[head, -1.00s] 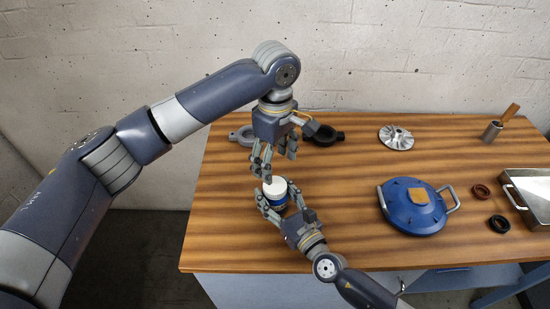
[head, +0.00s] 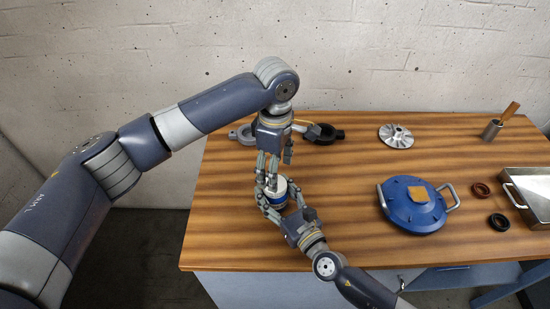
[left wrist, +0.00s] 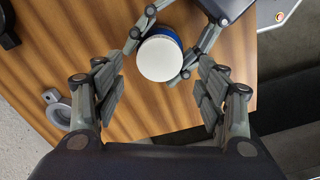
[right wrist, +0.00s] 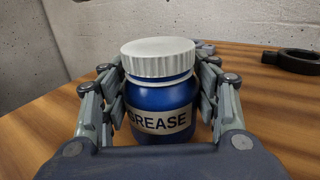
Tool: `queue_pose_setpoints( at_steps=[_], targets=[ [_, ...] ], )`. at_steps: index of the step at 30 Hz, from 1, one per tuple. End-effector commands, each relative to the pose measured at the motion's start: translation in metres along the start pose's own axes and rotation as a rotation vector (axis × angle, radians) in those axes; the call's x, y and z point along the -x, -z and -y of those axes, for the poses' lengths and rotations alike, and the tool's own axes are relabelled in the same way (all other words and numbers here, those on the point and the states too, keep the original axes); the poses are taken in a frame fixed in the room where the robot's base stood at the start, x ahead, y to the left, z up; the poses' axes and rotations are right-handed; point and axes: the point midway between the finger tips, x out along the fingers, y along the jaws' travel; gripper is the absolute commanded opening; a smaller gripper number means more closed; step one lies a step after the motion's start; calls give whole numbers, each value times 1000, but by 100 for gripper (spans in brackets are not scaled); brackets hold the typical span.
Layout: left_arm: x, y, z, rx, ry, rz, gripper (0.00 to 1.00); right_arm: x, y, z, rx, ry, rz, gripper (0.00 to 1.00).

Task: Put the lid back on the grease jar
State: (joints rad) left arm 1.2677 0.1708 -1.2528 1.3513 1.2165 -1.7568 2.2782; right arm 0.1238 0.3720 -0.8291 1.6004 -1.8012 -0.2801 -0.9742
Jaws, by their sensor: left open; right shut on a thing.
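The blue grease jar (right wrist: 160,103) stands upright on the wooden bench, its label facing the right wrist camera. The white ribbed lid (right wrist: 158,58) sits level on top of it, with a narrow white band showing below the ribbed edge. The lid shows from above in the left wrist view (left wrist: 160,58). My right gripper (head: 273,199) is shut around the jar's body. My left gripper (head: 273,178) is open, pointing down over the jar. In the left wrist view the lid lies beyond its spread fingers, and they appear apart from it. The head view partly hides the lid behind the fingers.
A grey ring part (head: 243,135) and a black ring part (head: 326,135) lie behind the grippers. A metal impeller (head: 396,136), blue housing cover (head: 413,210), two small rings (head: 481,190) (head: 499,223), a metal tray (head: 535,192) and a brush cup (head: 492,131) are right. Bench between is clear.

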Motion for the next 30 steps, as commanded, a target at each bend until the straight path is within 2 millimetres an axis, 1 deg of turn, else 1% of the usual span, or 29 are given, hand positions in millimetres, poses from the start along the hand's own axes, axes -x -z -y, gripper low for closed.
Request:
queue_pose_setpoints(
  at_steps=[1, 3, 6, 9, 13, 20, 21, 23, 24, 27, 30],
  targets=[
    [-9, 0, 0, 1, 1, 0, 66, 0, 1, -1, -2, -1, -2, 0],
    [-20, 0, 0, 1, 2, 0, 66, 0, 1, -1, -2, -1, -2, 0],
    [-32, 0, 0, 1, 1, -1, 66, 0, 1, -1, -2, -1, -2, 0],
    [-41, 1, 0, 1, 0, -1, 66, 0, 1, -1, -2, -1, -2, 0],
    [-46, 0, 0, 0, -2, 0, 66, 0, 1, -1, -1, -1, -2, 0],
    [-47, 0, 0, 0, -2, 0, 66, 0, 1, -1, -1, -1, -2, 0],
    [-47, 0, 0, 0, -1, 0, 64, 0, 1, -1, -1, -1, -2, 0],
    [-47, 0, 0, 0, -1, 0, 50, 0, 1, -1, -2, -1, -2, 0],
    [-47, 0, 0, 0, -1, 0, 41, 0, 1, -1, -2, -1, -2, 0],
    [-47, 0, 0, 0, -1, 0, 20, 0, 1, -1, -2, -1, -2, 0],
    [-47, 0, 0, 0, -1, 0, 19, 0, 1, -1, -1, -1, -2, 0]
  ],
)
